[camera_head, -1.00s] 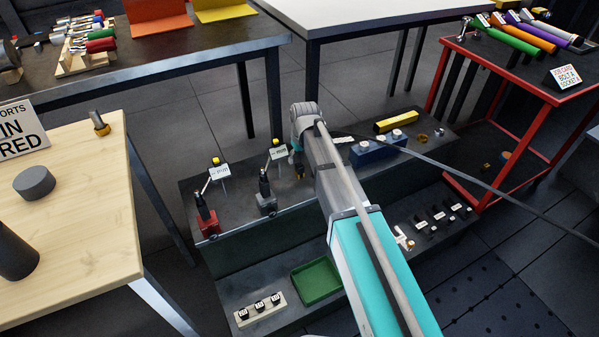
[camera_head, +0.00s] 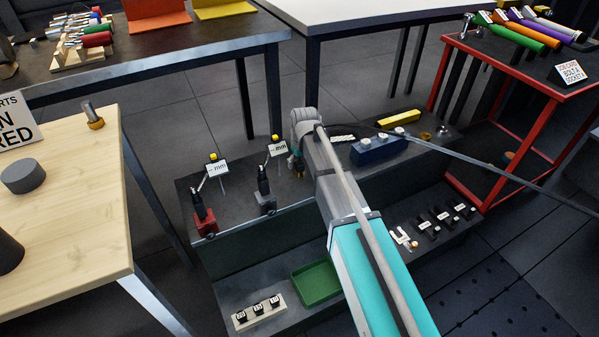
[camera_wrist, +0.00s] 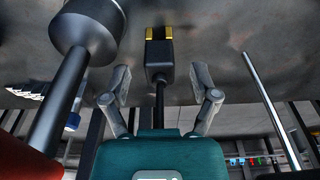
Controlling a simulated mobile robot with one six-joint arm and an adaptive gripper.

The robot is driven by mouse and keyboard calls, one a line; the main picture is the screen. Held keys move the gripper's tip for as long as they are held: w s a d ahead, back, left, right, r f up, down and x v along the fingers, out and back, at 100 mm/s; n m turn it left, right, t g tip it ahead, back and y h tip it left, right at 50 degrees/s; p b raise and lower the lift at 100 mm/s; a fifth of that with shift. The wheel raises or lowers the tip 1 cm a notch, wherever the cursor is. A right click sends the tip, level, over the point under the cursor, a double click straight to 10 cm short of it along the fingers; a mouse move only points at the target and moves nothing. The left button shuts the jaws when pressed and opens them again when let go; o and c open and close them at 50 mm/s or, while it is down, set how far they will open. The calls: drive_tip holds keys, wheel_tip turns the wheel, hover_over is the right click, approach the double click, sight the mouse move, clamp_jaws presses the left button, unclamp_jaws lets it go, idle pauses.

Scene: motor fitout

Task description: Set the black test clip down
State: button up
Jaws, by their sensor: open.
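The black test clip (camera_wrist: 158,64) shows in the wrist view as a black block with two gold prongs and a thin black stem or lead running back toward my gripper. My gripper (camera_wrist: 162,84) is open, with one finger to each side of the clip and visible gaps between. The prongs point toward a grey worn surface; I cannot tell whether they touch it. In the head view my gripper (camera_head: 297,160) is over the dark upper shelf (camera_head: 325,185), mostly hidden by my arm. A small yellow spot there may be the clip's prongs.
Two gauge stands, one with a red base (camera_head: 204,222) and one grey (camera_head: 265,202), stand left of my gripper. A blue block (camera_head: 378,149) and yellow block (camera_head: 398,119) lie to the right. A green tray (camera_head: 316,282) is on the lower step. A dark cylinder (camera_wrist: 75,75) is close at left.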

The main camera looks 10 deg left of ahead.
drive_tip(key=shift+w+f+b, duration=0.1)
drive_tip(key=shift+f+b, duration=0.3)
drive_tip(key=shift+f, duration=0.25)
clamp_jaws()
idle(0.4)
